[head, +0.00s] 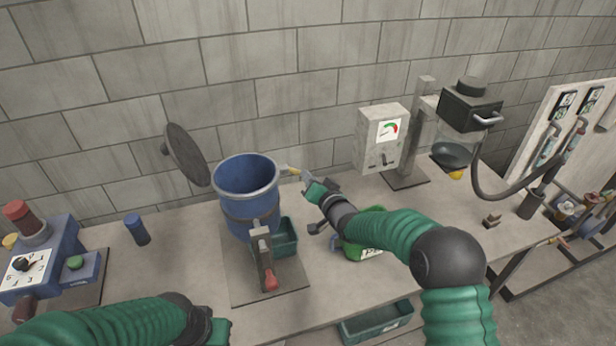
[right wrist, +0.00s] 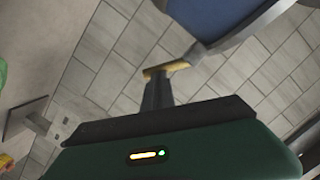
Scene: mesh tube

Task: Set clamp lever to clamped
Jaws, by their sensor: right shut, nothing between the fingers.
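A blue pot (head: 247,185) stands on a grey plate, its round grey lid (head: 187,155) swung open at the back left. A grey bracket with a red-tipped lever (head: 268,265) sits at its front, the red end pointing down toward me. A yellow-tipped handle (head: 291,170) sticks out from the pot's right side. Which one is the clamp lever is not certain. My right gripper (head: 307,178) is shut and empty, beside the yellow tip. In the right wrist view its fingers (right wrist: 158,90) end at the yellow tip (right wrist: 167,69); contact cannot be told. My left gripper (head: 217,331) is at the bottom edge, its fingers unclear.
A green bin (head: 287,238) stands right of the bracket. A green container (head: 362,250) is partly behind my right arm. A gauge box (head: 381,140) and a black press-like device (head: 468,110) stand further right. A blue control box (head: 45,262) is at left.

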